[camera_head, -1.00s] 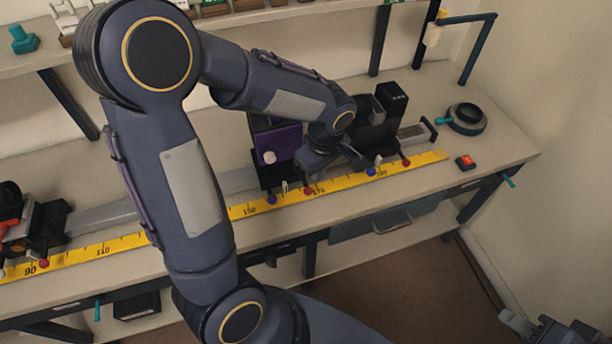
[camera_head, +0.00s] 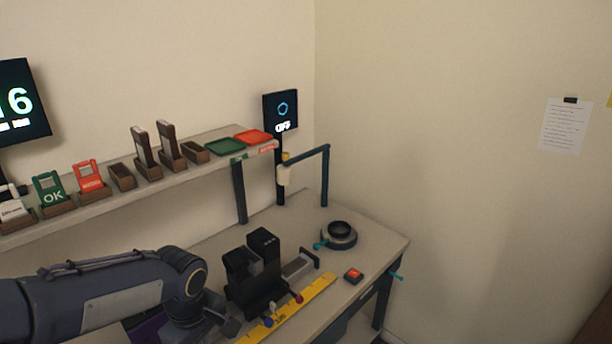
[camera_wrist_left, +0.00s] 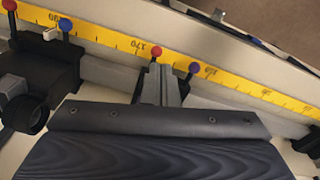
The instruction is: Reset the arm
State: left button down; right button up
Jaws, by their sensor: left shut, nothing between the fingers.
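My left arm comes in from the lower left of the head view. Its left gripper (camera_head: 228,326) is low over the bench, beside a black two-tower carriage (camera_head: 255,275) on the rail. In the left wrist view the gripper's fingers (camera_wrist_left: 161,80) are shut and empty, close to the yellow scale (camera_wrist_left: 120,42). A red-tipped pin (camera_wrist_left: 156,52) and a blue-tipped pin (camera_wrist_left: 194,67) show just beyond them. A purple panel (camera_head: 150,330) is partly hidden behind my arm. My right gripper is out of view.
A black ring on a round base (camera_head: 339,236) and a red button box (camera_head: 353,275) stand near the bench's right end. A teal stand (camera_head: 325,175) rises at the back. The shelf (camera_head: 110,200) holds card holders and trays. A screen reads OFF (camera_head: 281,110). Open wall lies right.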

pick_arm(q)
jog(key=s+d+r+m+t+h, duration=0.1)
jog(key=s+r+m+t+h, duration=0.1)
jog(key=s+m, duration=0.3)
jog(key=s+r+m+t+h, duration=0.2)
jog(key=s+m, duration=0.4)
jog(key=s, duration=0.3)
jog(key=shift+d+r+t, duration=0.35)
jog(key=shift+r+t, duration=0.05)
jog(key=shift+r, duration=0.35)
